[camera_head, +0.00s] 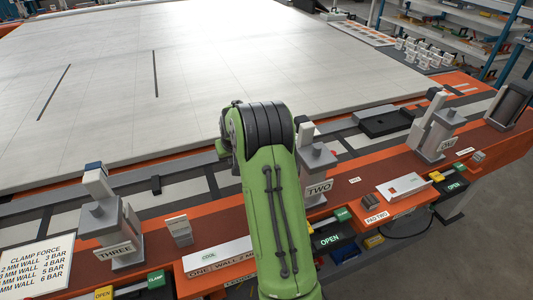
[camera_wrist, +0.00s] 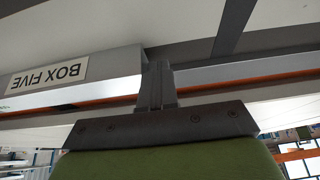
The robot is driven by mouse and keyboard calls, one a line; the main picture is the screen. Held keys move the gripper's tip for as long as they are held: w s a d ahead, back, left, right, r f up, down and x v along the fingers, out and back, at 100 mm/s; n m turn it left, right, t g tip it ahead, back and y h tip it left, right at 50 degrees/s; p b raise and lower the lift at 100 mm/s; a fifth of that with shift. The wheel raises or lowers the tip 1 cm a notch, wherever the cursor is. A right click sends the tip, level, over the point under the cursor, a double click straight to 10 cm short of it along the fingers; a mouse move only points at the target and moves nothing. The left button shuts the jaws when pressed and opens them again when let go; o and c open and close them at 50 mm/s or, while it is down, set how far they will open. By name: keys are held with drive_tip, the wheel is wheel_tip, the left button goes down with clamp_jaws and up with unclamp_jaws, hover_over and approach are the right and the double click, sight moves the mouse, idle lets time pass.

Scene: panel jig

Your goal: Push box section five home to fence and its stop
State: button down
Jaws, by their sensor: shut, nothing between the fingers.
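Box section five, a grey metal bar with an upside-down "BOX FIVE" label (camera_wrist: 48,75), fills the left of the wrist view, its right end near the middle. My gripper (camera_wrist: 157,70) is shut and empty. Its fingertips are right beside that end of the bar; I cannot tell whether they touch it. In the head view my green arm reaches over the front rail and hides my gripper, and I cannot make out box five there. I cannot tell the fence and the stop of box five apart from the other grey and orange parts.
Clamp posts THREE (camera_head: 118,240) and TWO (camera_head: 318,165) stand on the orange rail either side of my arm, with another post (camera_head: 436,135) further right. A large pale panel (camera_head: 200,80) lies behind. A force sign (camera_head: 37,268) stands at front left.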

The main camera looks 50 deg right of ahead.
drive_tip(key=shift+s+d, duration=0.1)
drive_tip(key=shift+d, duration=0.2)
drive_tip(key=shift+a, duration=0.1)
drive_tip(key=shift+w+a, duration=0.45)
drive_tip(key=shift+a, duration=0.4)
wheel_tip(320, 180, up, 8)
drive_tip(key=p, duration=0.5)
drive_tip(key=shift+p, duration=0.35)
